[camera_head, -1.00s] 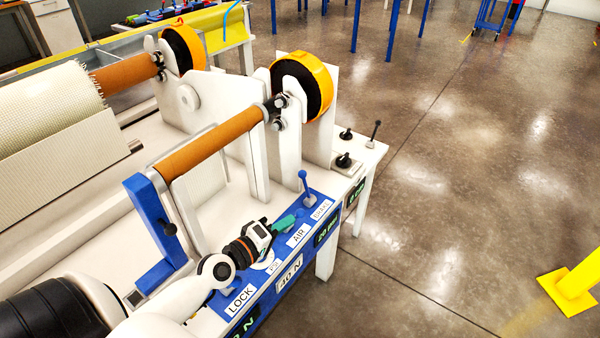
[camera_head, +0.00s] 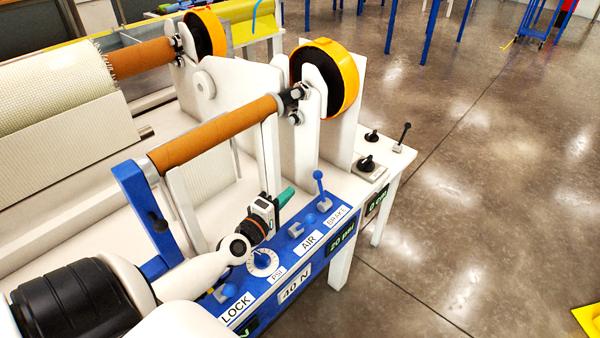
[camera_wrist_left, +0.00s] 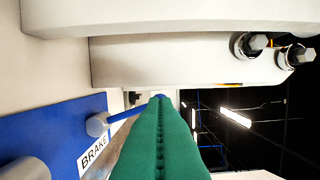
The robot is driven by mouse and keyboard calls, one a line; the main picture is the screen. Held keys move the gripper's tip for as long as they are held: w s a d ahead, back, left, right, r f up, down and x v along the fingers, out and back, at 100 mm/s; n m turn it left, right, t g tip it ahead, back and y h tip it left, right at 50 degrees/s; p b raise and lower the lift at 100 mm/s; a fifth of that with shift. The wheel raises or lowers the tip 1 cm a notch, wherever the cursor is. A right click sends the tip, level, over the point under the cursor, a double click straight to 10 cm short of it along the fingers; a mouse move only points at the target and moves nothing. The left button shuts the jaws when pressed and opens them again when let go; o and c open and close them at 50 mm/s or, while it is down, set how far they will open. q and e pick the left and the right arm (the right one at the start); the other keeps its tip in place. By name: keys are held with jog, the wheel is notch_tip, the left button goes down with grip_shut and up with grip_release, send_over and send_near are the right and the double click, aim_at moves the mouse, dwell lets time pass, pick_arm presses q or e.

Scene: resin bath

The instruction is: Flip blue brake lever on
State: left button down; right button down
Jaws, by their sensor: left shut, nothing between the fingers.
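The blue brake lever (camera_head: 319,188) stands upright, ball on top, at the far end of the blue control panel, behind the BRAKE label (camera_head: 338,216). My left gripper (camera_head: 287,196), with green fingers, is shut and empty. It is above the panel, a little left of the lever and apart from it in the head view. In the left wrist view the shut green fingers (camera_wrist_left: 160,135) point toward the lever (camera_wrist_left: 124,115); they overlap its far end, and I cannot tell whether they touch. My right gripper is out of view.
A PSI dial (camera_head: 263,262) and the AIR knob (camera_head: 296,230) sit on the panel near my arm. An orange roller (camera_head: 215,133) and white uprights stand behind. A black lever (camera_head: 402,134) stands on the white bench end. Open floor lies to the right.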

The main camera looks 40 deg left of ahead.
aim_at(313, 168)
pick_arm(q)
jog(key=w, duration=0.9)
jog(key=shift+w+a, duration=0.3)
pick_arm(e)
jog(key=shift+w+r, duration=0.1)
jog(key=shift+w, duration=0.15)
